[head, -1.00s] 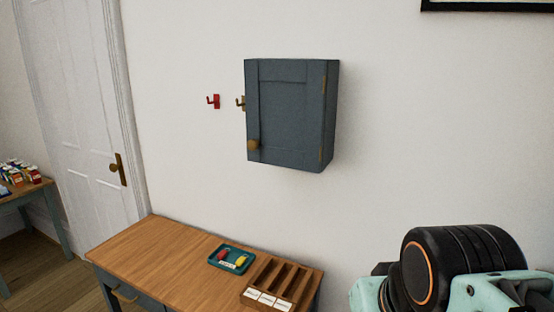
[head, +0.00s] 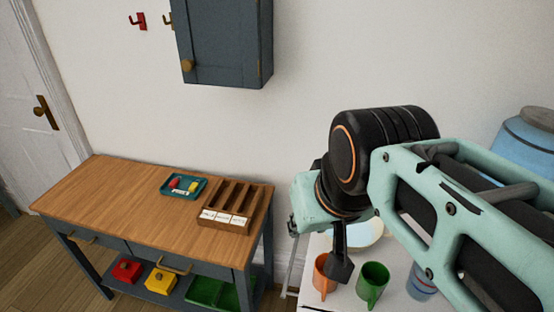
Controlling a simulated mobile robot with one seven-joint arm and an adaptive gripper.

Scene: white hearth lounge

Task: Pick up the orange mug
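An orange mug (head: 322,275) stands on a white surface (head: 314,298) at the lower middle of the head view. Part of its right side is hidden behind a dark end piece of my arm. A green mug (head: 373,281) stands just right of it. My arm reaches in from the right, above the mugs. The dark part at its lower end (head: 340,266) hangs in front of the orange mug, and I cannot make out separate fingertips. I cannot tell whether it touches the mug.
A wooden table (head: 115,206) on the left holds a teal tray (head: 171,192) and a wooden sorter (head: 242,213). Red (head: 126,270) and yellow (head: 161,281) boxes and a green crate (head: 205,290) sit beneath. A blue container (head: 527,140) stands right. A grey cabinet (head: 225,45) hangs above.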

